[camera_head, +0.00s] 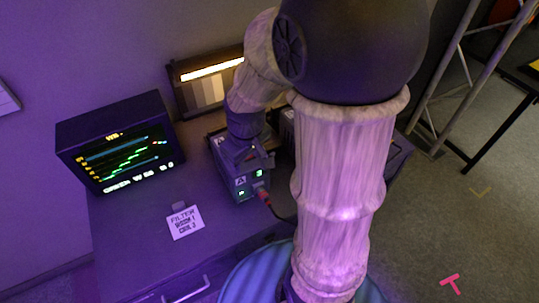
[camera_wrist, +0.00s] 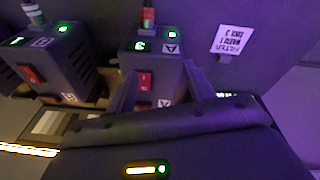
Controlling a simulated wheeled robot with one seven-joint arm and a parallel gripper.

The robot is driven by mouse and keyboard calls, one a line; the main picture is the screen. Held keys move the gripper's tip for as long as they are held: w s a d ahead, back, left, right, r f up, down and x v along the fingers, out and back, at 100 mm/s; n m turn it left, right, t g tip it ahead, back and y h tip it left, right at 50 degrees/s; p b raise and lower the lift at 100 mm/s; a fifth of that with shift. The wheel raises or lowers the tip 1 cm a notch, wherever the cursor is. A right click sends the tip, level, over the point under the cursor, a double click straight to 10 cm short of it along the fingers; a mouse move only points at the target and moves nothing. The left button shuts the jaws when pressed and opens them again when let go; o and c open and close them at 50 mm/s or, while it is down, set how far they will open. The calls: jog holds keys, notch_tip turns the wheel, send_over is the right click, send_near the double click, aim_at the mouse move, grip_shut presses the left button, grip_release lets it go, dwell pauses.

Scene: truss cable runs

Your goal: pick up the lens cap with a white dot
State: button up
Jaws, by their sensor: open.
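I do not see a lens cap with a white dot in either view. My gripper (camera_head: 247,158) is over the desk at a small dark box marked A (camera_head: 248,187). In the wrist view my gripper (camera_wrist: 160,88) is open, with its two dark fingers apart and box A (camera_wrist: 152,62) showing between and beyond them. I cannot tell whether the fingers touch the box. Box A has a green lit digit, a red switch and a red-tipped cable plug. My arm hides part of the desk in the head view.
A second box marked B (camera_wrist: 45,62) stands beside box A. A lit monitor (camera_head: 118,145), a paper card (camera_head: 185,222) and a lit grey-scale chart (camera_head: 205,88) are on the purple desk (camera_head: 135,245). Metal truss legs (camera_head: 455,75) stand at the right.

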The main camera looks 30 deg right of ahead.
jog(key=w+d+n, duration=0.2)
jog(key=w, duration=0.1)
jog(key=w+d+n+g+b, duration=0.1)
jog(key=w+d+n, duration=0.1)
jog(key=w+n, duration=0.1)
jog(key=w+d+f+n+b, duration=0.1)
jog(key=w+d+n, duration=0.1)
jog(key=w+n, duration=0.1)
jog(key=shift+w+d, duration=0.1)
jog(key=shift+d, duration=0.05)
jog(key=w+d+n+g+b, duration=0.1)
jog(key=w+d+n, duration=0.4)
jog(key=d, duration=0.4)
jog(key=shift+r+n, duration=0.3)
jog(key=shift+n, duration=0.5)
send_over(274, 144)
jog(key=f, duration=1.1)
jog(key=shift+s+a+f, duration=0.1)
jog(key=shift+s+f, duration=0.05)
jog(key=shift+s, duration=0.05)
jog(key=shift+f, duration=0.45)
jog(key=shift+w+f, duration=0.15)
jog(key=shift+f, duration=2.5)
